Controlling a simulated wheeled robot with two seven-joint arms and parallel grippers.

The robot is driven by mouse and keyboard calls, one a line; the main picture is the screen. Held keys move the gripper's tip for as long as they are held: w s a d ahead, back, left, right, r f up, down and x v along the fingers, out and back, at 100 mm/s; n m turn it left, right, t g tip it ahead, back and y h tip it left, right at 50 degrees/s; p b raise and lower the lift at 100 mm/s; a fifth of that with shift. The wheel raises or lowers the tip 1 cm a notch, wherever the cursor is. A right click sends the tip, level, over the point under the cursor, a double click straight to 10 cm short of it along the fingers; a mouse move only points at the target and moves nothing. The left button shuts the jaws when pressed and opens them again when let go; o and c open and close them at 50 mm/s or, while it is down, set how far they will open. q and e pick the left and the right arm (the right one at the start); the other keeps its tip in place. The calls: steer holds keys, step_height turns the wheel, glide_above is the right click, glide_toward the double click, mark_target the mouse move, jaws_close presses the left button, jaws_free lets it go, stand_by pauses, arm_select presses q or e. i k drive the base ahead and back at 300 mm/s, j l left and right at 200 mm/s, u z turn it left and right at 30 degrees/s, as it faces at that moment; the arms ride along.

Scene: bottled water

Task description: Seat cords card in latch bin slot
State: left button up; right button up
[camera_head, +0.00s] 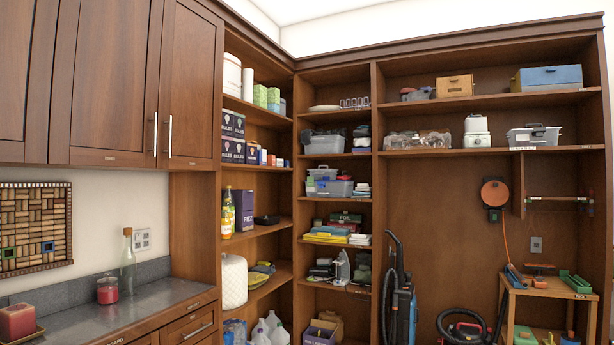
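Neither of my grippers shows in the head view. A grey, clear-sided bin (533,136) with what looks like a handle or latch on its lid stands on the upper right shelf. Another grey lidded bin (324,146) stands on the middle shelves, and a grey bin (338,188) with things on it sits one shelf lower. I cannot tell which is the latch bin, and no card slot can be made out. A small white label (522,148) is on the shelf edge under the right bin; its text is unreadable. I cannot pick out a cords card.
A dark counter (150,303) at left carries a glass bottle (128,262), a red jar (107,290) and a red candle (17,322). An upright vacuum (402,300) and a wooden workbench (548,289) with tools stand at right. Jugs (272,325) crowd the lower left shelves.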

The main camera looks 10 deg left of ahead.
mark_target(517, 138)
steer(key=i+u, duration=0.35)
steer(key=i, duration=4.45)
steer(key=j, duration=0.1)
